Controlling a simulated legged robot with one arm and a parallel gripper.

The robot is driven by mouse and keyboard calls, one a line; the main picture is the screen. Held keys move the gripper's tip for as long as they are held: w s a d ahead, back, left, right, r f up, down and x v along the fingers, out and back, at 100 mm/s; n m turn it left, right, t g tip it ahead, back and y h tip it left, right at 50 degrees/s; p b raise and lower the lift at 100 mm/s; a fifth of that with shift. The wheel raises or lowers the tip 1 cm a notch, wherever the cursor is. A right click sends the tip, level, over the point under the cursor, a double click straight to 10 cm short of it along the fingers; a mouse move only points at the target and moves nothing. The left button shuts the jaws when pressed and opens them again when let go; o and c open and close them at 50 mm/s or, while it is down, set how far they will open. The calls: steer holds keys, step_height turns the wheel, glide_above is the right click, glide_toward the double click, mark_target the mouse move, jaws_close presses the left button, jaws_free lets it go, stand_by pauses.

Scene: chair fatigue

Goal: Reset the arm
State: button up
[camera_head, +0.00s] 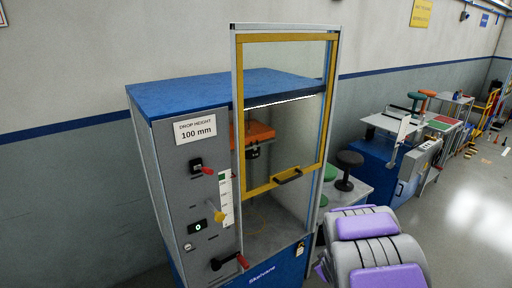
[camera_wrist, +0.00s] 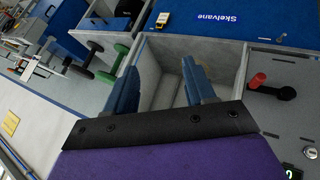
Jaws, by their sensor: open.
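My gripper (camera_wrist: 160,78) shows in the wrist view as two blue-grey fingers spread apart with nothing between them. My purple and grey arm (camera_head: 368,228) fills the lower right of the head view; my fingers cannot be made out there. The test machine (camera_head: 180,145) stands left of my arm, with a blue top and a yellow-framed clear door (camera_head: 280,183) that is raised. A red-orange block (camera_head: 258,132) hangs inside it.
The machine's front has a red-knobbed lever (camera_head: 228,262) and a yellow knob (camera_head: 219,216). A blue bench machine (camera_head: 378,160) is farther right. Grey floor is open at far right.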

steer(key=s+a+r+m+g, duration=0.1)
steer(key=s+r+m+g, duration=0.1)
steer(key=s+r, duration=0.45)
steer(key=s+a+r+m+g, duration=0.15)
steer(key=s+r, duration=0.25)
steer(key=s, duration=0.6)
steer(key=s+a+r+m+g, duration=0.1)
steer(key=s+r+m+g, duration=0.15)
steer(key=s+r, duration=0.4)
steer(key=s+a+r+g, duration=0.1)
steer(key=s+a+g, duration=0.1)
steer(key=s, duration=0.7)
steer(key=s+a+r+g+y, duration=0.1)
steer(key=s+a, duration=0.3)
steer(key=s, duration=0.6)
steer(key=shift+r+m+g, duration=0.3)
steer(key=shift+m+g, duration=0.1)
